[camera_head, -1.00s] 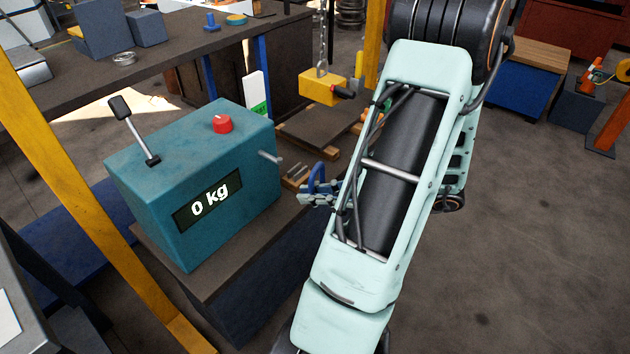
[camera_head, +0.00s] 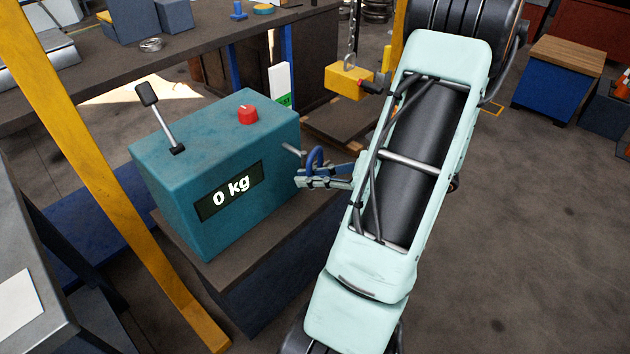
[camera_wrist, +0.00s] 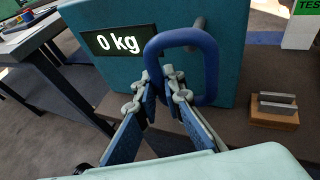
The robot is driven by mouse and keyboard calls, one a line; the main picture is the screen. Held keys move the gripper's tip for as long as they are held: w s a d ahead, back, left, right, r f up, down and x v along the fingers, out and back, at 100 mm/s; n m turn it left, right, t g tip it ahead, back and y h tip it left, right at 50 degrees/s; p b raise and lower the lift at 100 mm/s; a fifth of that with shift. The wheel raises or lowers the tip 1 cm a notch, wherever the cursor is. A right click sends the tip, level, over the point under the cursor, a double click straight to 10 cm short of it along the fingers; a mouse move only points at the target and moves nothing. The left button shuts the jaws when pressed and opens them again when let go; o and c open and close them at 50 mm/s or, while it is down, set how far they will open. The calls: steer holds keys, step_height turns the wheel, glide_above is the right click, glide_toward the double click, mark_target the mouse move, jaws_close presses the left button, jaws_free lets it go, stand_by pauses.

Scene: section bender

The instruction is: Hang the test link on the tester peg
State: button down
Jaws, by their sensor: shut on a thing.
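The teal tester (camera_head: 225,140) has a black lever, a red knob and a display reading 0 kg. Its short grey peg (camera_head: 291,149) sticks out of the right side; the wrist view shows the peg (camera_wrist: 200,22) behind the link's top bar. The test link, a blue rounded loop (camera_head: 316,155), stands upright in my gripper (camera_head: 322,178), just right of the peg. In the wrist view my gripper (camera_wrist: 165,84) is shut on the lower left part of the link (camera_wrist: 210,72). The peg's end overlaps the link's opening; I cannot tell whether it passes through.
The tester stands on a brown-topped stand (camera_head: 262,240). A yellow post (camera_head: 105,180) rises at left. A yellow block (camera_head: 348,82) hangs from a chain behind the peg. A wooden block with grey bars (camera_wrist: 275,110) lies right of the link. Open floor is at right.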

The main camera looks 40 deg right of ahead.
steer(key=shift+w+a+f+b, duration=0.15)
steer(key=shift+w+b, duration=0.15)
steer(key=shift+w, duration=1.1)
steer(key=shift+w+a+f+b, duration=0.1)
steer(key=shift+w+b, duration=0.2)
steer(key=shift+w, duration=1.1)
steer(key=shift+w+f, duration=0.45)
steer(key=shift+w, duration=0.1)
steer(key=c, duration=2)
jaws_free()
steer(key=shift+o, duration=0.2)
steer(key=v, duration=1.2)
steer(key=shift+a, duration=0.1)
